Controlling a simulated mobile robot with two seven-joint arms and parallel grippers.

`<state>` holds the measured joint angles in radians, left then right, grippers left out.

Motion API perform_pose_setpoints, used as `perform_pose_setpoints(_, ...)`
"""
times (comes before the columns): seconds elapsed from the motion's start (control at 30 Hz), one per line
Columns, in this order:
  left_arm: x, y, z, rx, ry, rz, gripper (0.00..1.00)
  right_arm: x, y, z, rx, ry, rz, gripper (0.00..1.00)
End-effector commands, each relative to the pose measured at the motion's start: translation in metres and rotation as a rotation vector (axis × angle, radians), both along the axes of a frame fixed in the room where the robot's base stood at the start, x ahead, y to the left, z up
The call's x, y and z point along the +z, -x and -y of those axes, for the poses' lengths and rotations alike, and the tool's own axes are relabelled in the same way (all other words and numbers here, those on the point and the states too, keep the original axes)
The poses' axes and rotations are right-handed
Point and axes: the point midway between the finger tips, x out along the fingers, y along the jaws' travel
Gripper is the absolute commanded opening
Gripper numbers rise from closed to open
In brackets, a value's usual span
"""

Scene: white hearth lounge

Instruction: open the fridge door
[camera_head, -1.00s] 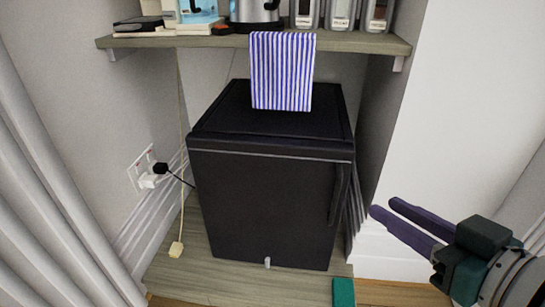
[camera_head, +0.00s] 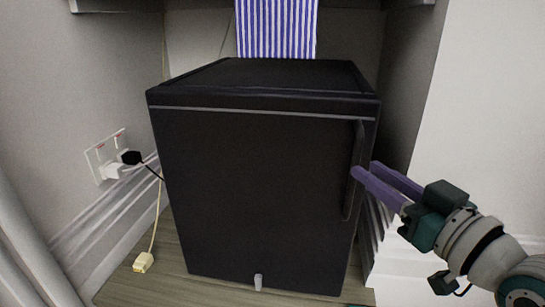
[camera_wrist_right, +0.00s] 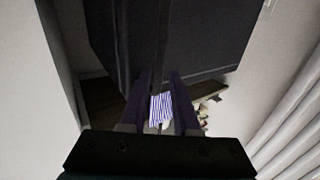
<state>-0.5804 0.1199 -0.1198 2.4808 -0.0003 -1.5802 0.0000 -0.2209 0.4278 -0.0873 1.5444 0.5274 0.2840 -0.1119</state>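The black fridge (camera_head: 255,185) stands in the alcove with its door shut. Its dark vertical handle (camera_head: 353,195) is at the right edge of the door front. My right gripper (camera_head: 364,168) has purple fingers and reaches in from the right, with its tips at the handle's upper half. In the right wrist view, the fingers (camera_wrist_right: 158,85) are apart, with a dark upright bar, apparently the handle, seen between them. I cannot tell whether either finger touches it. My left gripper is not in view.
A striped blue and white cloth (camera_head: 277,28) hangs above the fridge. A wall socket (camera_head: 107,155) with a black plug and cable is at the left. A pale cable end (camera_head: 143,262) lies on the wooden floor. A white wall (camera_head: 475,120) bounds the right side.

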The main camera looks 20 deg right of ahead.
Motion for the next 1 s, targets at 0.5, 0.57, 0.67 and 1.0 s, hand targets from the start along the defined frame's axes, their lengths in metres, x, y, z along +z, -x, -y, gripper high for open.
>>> perform_pose_setpoints(0.5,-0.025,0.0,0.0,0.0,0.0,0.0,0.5,-0.001,-0.047,-0.002,0.0,0.0,-0.002,0.3)
perform_pose_setpoints(0.57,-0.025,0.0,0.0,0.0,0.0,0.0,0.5,-0.001,-0.047,-0.002,0.0,0.0,-0.002,0.3)
perform_pose_setpoints(0.67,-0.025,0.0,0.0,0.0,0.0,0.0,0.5,-0.001,-0.047,-0.002,0.0,0.0,-0.002,0.26)
perform_pose_setpoints(1.0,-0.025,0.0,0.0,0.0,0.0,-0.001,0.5,-0.001,-0.047,-0.002,0.0,0.0,-0.002,0.0)
